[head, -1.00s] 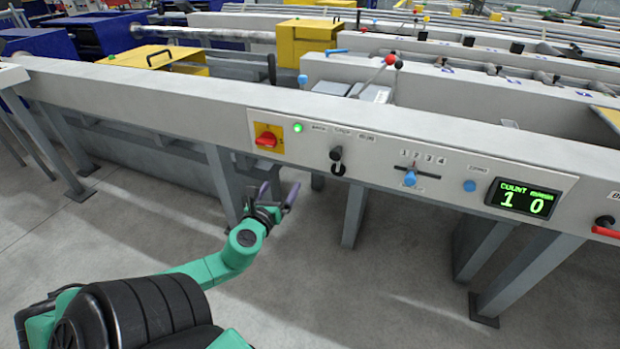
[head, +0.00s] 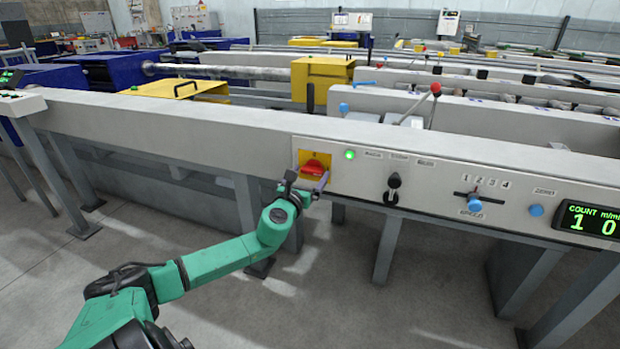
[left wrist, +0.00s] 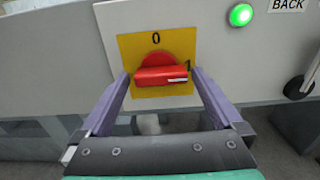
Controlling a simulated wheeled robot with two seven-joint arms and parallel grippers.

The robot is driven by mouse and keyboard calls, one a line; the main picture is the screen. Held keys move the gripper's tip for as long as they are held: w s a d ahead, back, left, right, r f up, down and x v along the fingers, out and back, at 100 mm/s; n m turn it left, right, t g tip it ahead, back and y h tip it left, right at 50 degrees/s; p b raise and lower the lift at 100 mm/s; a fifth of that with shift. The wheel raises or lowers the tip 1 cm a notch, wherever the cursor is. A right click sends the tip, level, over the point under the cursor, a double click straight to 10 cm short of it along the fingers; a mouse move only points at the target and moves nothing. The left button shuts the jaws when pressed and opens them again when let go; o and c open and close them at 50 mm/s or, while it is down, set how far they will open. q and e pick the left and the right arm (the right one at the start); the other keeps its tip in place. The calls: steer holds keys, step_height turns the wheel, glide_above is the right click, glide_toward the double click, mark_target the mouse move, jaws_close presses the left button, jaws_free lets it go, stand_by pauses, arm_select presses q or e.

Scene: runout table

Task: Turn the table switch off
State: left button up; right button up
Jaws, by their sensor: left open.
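The table switch (head: 314,167) is a red rotary handle on a yellow plate at the left end of the grey control panel. In the left wrist view the red handle (left wrist: 161,74) lies horizontal, with its white mark by the "1" on the right; "0" is at the top of the plate. A green lamp (head: 350,155) is lit beside it. My left gripper (head: 306,184) is at the switch. In the left wrist view its two purple fingers (left wrist: 160,82) are open, one at each side of the handle; I cannot tell whether they touch it. My right gripper is not in view.
Right of the switch, the panel carries a black selector (head: 393,182), a blue slider knob (head: 474,203), a blue button (head: 536,210) and a green-lit count display (head: 592,220). The grey table beam (head: 190,122) runs across above table legs. Floor in front is free.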

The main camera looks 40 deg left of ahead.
arm_select(q)
steer(key=shift+w, duration=0.2)
steer(key=c, duration=1.2)
